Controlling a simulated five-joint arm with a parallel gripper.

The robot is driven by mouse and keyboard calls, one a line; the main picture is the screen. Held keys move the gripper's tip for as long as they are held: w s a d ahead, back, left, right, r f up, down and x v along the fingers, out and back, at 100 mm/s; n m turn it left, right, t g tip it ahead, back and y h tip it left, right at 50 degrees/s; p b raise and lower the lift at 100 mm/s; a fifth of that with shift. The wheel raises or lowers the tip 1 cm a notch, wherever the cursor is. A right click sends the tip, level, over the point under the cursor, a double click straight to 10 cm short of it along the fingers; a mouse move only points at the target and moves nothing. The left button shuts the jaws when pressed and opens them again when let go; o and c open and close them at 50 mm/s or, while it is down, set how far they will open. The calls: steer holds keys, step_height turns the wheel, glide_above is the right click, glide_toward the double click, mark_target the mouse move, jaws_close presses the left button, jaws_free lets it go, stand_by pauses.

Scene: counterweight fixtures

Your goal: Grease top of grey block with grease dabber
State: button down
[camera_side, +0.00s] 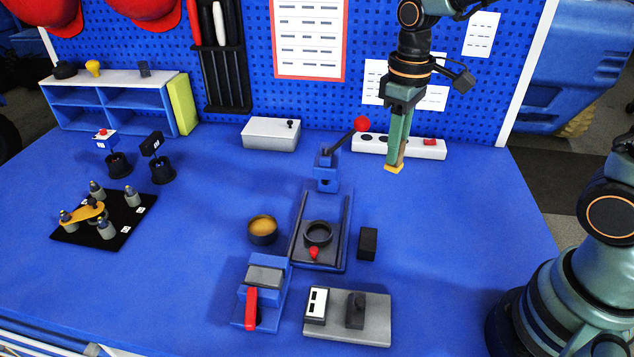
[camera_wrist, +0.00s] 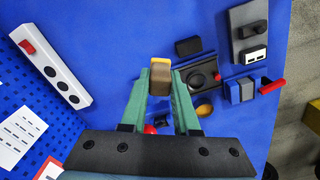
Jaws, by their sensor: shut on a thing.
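My gripper (camera_side: 397,152) is high above the back of the bench, its green fingers pointing down and shut on the grease dabber (camera_side: 394,168). In the wrist view the dabber (camera_wrist: 160,77) is a brown block with a yellow end, held between the fingertips (camera_wrist: 160,90). A grey block (camera_side: 265,276) lies in a blue vise with a red handle (camera_side: 251,309) at the front, well away from the dabber. A round dark pot with amber grease (camera_side: 262,228) stands behind the vise; it also shows in the wrist view (camera_wrist: 203,109).
A blue press with a red-knobbed lever (camera_side: 361,124) and ring (camera_side: 318,233) stands mid-bench. A power strip (camera_side: 400,146) lies behind my gripper. The right bench is clear.

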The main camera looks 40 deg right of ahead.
steer(key=w+a+f+n, duration=0.2)
steer(key=a+n, duration=0.1)
steer(key=a, duration=1.2)
steer(key=w+a+f+n, duration=0.2)
steer(key=a+n, duration=0.1)
steer(key=a, duration=1.2)
steer(key=shift+a+f, duration=0.1)
steer(key=shift+f, duration=3.35)
steer(key=shift+s+d+f, duration=0.1)
steer(key=shift+s+d, duration=0.1)
steer(key=shift+s, duration=0.05)
steer(key=shift+s+d, duration=2.4)
steer(key=shift+w+a+f, duration=0.1)
steer(key=shift+w+a, duration=2.6)
step_height(320, 180, up, 8)
